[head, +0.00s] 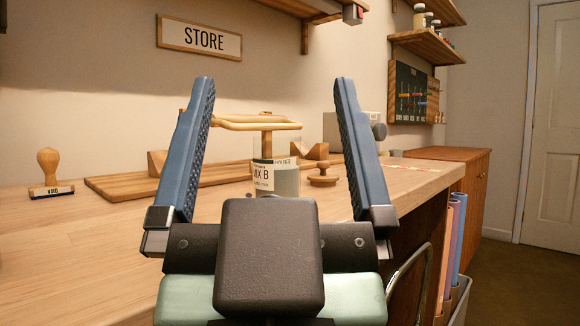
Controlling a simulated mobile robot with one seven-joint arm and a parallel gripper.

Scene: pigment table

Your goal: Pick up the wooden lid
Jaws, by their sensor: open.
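The wooden lid (322,177), a small round disc with a knob on top, appears to lie on the wooden table (90,240), just right of a glass jar (284,182) labelled "MIX B". My gripper (273,82) is open, with its two blue ridged fingers spread wide and pointing ahead. In the picture the lid and the jar show between the fingers, with the lid close to the right finger. The gripper is apart from the lid, and nothing is held. The gripper's body hides the lower part of the jar.
A wooden T-shaped handle (266,137) rises behind or from the jar; I cannot tell which. A wooden board (125,185) lies behind. A stamp (49,178) marked "VOID" stands at the left. A grey box (345,130) stands at the back. The table's left front is clear.

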